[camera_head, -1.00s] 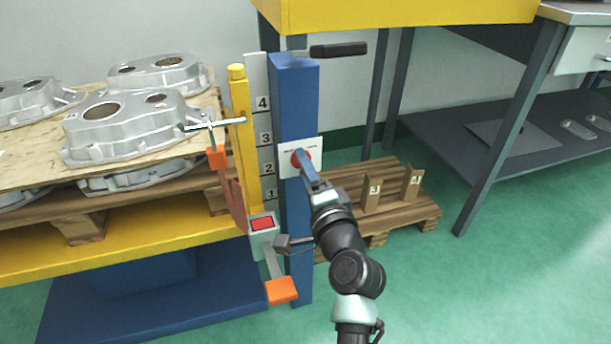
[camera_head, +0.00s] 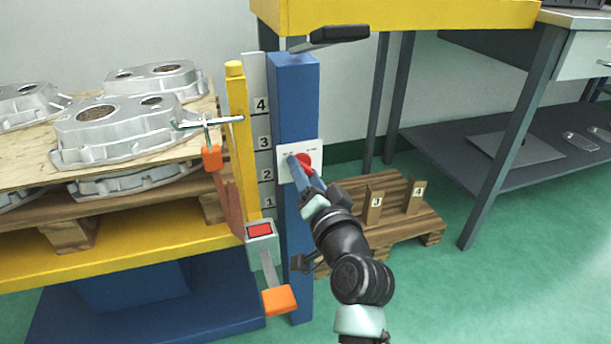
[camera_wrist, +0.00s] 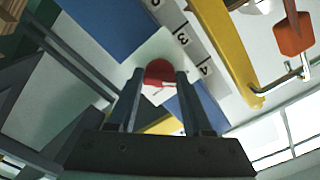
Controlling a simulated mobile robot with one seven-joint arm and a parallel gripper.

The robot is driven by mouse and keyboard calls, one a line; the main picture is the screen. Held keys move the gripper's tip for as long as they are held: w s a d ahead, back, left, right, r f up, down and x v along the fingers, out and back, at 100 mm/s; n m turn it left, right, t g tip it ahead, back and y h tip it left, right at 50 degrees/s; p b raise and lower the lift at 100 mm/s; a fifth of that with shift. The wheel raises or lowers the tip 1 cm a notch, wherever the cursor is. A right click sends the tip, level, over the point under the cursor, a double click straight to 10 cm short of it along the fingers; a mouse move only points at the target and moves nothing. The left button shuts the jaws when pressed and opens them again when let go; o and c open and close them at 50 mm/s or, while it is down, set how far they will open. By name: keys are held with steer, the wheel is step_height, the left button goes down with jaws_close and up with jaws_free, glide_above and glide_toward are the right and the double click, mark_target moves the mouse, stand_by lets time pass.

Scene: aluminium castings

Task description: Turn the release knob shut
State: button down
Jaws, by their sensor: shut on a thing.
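The red release knob (camera_head: 305,161) sits on a white plate (camera_head: 287,150) on the blue column (camera_head: 292,100). My gripper (camera_head: 297,165) reaches it from the front and partly covers it. In the wrist view the red knob (camera_wrist: 158,74) lies between the two fingertips of my gripper (camera_wrist: 157,78), which are shut on it. The plate's small lettering is too small to read, and the knob's exact angle is hard to tell behind the fingers.
A yellow post (camera_head: 238,140) with a number scale (camera_head: 261,140) stands just left of the column. A grey box with a red face (camera_head: 260,231) and an orange pedal (camera_head: 279,299) are below. Castings (camera_head: 120,128) lie on the left pallet. Numbered blocks stand on a low pallet (camera_head: 400,225) at right.

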stand_by(0.4)
steer(key=shift+c, duration=1.6)
jaws_free()
steer(key=p+v, duration=0.4)
steer(key=v, duration=0.9)
